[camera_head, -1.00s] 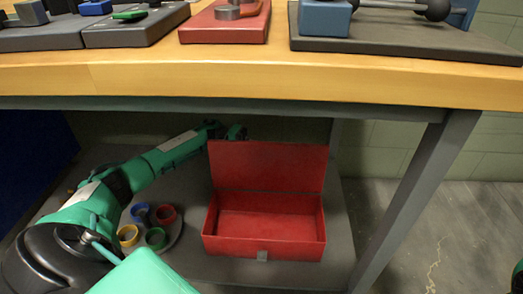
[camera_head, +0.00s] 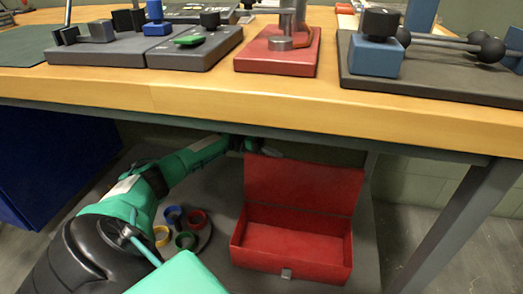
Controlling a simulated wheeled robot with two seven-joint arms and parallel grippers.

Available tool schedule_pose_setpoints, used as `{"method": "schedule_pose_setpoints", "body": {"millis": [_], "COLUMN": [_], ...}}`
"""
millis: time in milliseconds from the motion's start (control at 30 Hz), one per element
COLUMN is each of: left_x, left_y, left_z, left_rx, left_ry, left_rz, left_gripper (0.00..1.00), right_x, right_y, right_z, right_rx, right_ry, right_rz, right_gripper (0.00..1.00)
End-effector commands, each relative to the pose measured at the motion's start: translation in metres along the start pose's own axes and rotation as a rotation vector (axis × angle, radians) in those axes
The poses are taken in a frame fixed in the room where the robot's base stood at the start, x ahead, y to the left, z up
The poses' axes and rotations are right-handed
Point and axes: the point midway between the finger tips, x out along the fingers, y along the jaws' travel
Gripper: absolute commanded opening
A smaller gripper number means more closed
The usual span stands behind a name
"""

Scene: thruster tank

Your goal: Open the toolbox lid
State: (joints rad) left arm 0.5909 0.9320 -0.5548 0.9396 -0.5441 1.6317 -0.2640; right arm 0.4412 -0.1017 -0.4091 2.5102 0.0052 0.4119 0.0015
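The red toolbox (camera_head: 290,262) stands on the grey shelf under the workbench, and its inside looks empty. Its red lid (camera_head: 303,185) stands upright and open at the back, and a small grey latch (camera_head: 286,273) shows on the front. My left arm reaches in from the left, with its gripper (camera_head: 250,146) just behind the lid's upper left corner. The gripper is small and partly hidden by the lid and the bench edge, so I cannot tell if its fingers are open or shut or touch the lid. My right gripper is out of view.
Several coloured rings (camera_head: 188,228) sit on a round dark tray left of the toolbox. The wooden bench top (camera_head: 250,105) overhangs the shelf and carries several fixtures. A grey bench leg (camera_head: 445,225) stands at the right. A blue panel (camera_head: 50,165) is at the left.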

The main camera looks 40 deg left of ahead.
Motion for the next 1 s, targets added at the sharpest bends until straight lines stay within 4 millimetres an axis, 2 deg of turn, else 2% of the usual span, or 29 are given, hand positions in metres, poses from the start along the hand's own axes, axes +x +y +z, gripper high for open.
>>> {"method": "schedule_pose_setpoints", "body": {"millis": [33,200,400,600,1000], "left_x": [-0.01,-0.037,-0.056,-0.063,-0.063], "left_y": [-0.002,-0.001,0.0,0.001,0.001], "left_z": [0.001,0.0,0.0,-0.001,-0.001], "left_rx": [-0.002,-0.001,0.0,-0.001,-0.001], "left_ry": [-0.004,-0.003,-0.002,0.0,0.001], "left_rz": [0.0,0.001,0.0,0.001,0.0], "left_gripper": [0.33,0.33,0.33,0.33,0.33], "right_x": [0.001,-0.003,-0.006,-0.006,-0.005], "right_y": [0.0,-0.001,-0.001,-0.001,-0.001], "right_z": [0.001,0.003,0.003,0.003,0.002], "right_rx": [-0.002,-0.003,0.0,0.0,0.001], "right_ry": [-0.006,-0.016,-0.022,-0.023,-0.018], "right_rz": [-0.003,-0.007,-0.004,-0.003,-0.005], "right_gripper": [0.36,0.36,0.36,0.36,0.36]}}
